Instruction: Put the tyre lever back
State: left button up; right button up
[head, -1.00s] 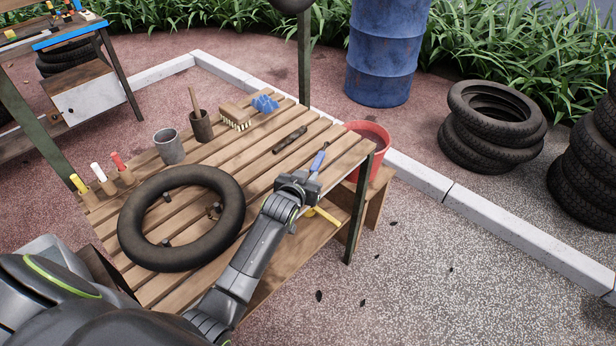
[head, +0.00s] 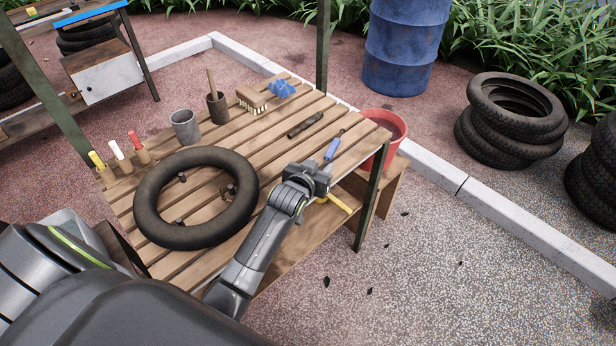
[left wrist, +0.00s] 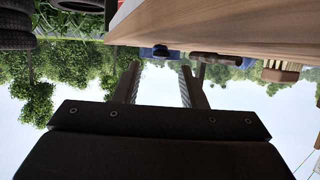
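A blue-handled tool with a thin dark shaft (head: 333,149), which looks like the tyre lever, lies near the right end of the slatted bench (head: 200,182). My left gripper (head: 321,174) is at the bench's near right edge, just short of the blue handle. In the left wrist view its two fingers (left wrist: 160,82) are apart with nothing between them. A blue patch (left wrist: 147,52), probably the handle, shows beyond the fingertips at the edge of the boards. A dark tool (head: 305,125) lies farther back on the bench. My right gripper is not in view.
A tyre (head: 150,205) lies on the bench's left half. A yellow bar (head: 338,203) is below the edge. A red bucket (head: 388,127) stands right.

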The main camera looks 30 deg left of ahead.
pick_arm(q)
jog(key=v, duration=0.9)
jog(key=shift+r, duration=0.1)
